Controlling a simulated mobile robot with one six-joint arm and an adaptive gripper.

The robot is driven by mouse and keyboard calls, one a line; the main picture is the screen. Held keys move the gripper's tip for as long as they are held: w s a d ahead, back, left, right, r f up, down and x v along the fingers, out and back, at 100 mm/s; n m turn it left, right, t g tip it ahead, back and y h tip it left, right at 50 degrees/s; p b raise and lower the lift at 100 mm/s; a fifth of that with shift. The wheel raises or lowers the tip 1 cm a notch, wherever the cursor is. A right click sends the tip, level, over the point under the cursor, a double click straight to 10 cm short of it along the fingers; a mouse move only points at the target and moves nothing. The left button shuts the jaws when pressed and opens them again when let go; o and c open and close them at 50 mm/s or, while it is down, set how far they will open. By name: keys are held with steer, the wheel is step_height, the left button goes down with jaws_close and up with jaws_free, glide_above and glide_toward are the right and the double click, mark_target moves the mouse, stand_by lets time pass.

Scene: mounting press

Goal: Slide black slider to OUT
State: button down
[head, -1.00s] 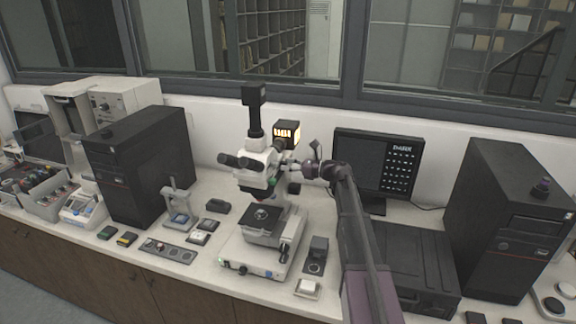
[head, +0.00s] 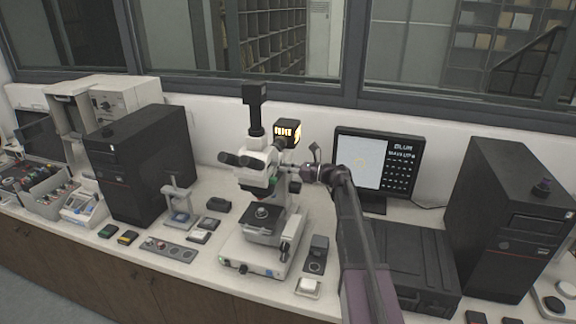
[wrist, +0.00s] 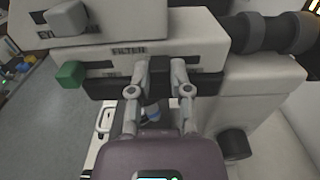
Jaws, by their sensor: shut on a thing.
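The microscope (head: 262,170) stands mid-bench in the head view. In the wrist view its head shows a FILTER label above a dark slot strip. The black slider (wrist: 108,88) appears as a dark bar along that strip, with its middle behind my fingers. My gripper (wrist: 160,70) is at the strip just under the label, shut on what appears to be the slider's dark tab, which is mostly hidden. In the head view my gripper (head: 308,172) reaches the microscope head's right side. The small markings beside the slot are too blurred to read.
A green block (wrist: 70,74) sticks out left of the slot, and a white block (wrist: 70,17) above it. In the head view a monitor (head: 380,165) stands just behind my arm, with a black case (head: 410,262) to the right.

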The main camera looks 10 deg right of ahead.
steer(key=shift+s+a+f, duration=0.1)
steer(key=shift+s+a, duration=0.05)
steer(key=shift+s, duration=0.05)
steer(key=c, duration=0.6)
jaws_free()
steer(key=shift+s, duration=0.1)
steer(key=shift+o, duration=0.2)
steer(key=v, duration=1.2)
